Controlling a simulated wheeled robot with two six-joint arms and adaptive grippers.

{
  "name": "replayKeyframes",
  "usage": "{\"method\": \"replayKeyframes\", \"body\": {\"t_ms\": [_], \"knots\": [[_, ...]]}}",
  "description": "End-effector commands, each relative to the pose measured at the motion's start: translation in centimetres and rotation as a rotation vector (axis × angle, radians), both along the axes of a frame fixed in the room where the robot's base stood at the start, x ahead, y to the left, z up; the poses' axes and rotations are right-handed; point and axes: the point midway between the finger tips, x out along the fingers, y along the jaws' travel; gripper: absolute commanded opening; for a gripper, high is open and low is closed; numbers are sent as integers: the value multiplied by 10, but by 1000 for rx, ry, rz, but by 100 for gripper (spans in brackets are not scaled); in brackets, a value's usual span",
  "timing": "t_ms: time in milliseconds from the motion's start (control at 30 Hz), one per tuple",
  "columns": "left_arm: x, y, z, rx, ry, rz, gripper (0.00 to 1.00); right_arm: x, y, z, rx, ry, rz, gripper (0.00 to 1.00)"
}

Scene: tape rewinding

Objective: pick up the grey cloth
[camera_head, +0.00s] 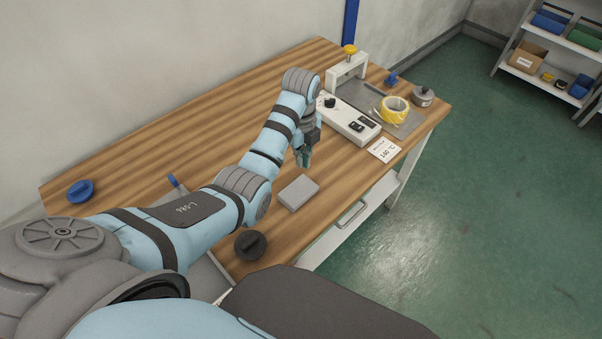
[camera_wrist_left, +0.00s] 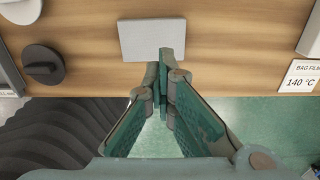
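The grey cloth (camera_head: 298,193) lies on the wooden table near its front edge, looking like a flat, folded rectangle. In the left wrist view the cloth (camera_wrist_left: 152,38) lies just beyond the fingertips. My left gripper (camera_head: 303,159) points down near the cloth, on its far side in the head view. In the left wrist view the green fingers of my left gripper (camera_wrist_left: 165,70) come together at the tips with nothing seen between them. The cloth appears apart from the fingers, though the exact gap is unclear. My right gripper is not in view.
A white sealing machine (camera_head: 348,122) stands at the table's right end, with a yellow tape roll (camera_head: 394,109) and a 140 °C card (camera_head: 384,150) by it. A dark round knob (camera_head: 250,245) lies near the front edge. A blue object (camera_head: 80,191) lies far left.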

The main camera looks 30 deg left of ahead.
Motion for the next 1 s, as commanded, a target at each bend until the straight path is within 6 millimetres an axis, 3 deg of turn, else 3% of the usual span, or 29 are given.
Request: {"method": "replayKeyframes", "body": {"t_ms": [67,100,200,333,600,1000], "knots": [[1,0,34,1,-4,0,0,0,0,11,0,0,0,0],[0,0,52,0,1,0,0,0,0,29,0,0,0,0],[0,0,73,0,1,0,0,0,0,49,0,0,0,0],[0,0,82,0,0,0,0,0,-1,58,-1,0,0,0],[1,0,79,1,-1,0,0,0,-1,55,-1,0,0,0],[1,0,79,1,-1,0,62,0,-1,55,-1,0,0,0]]}}
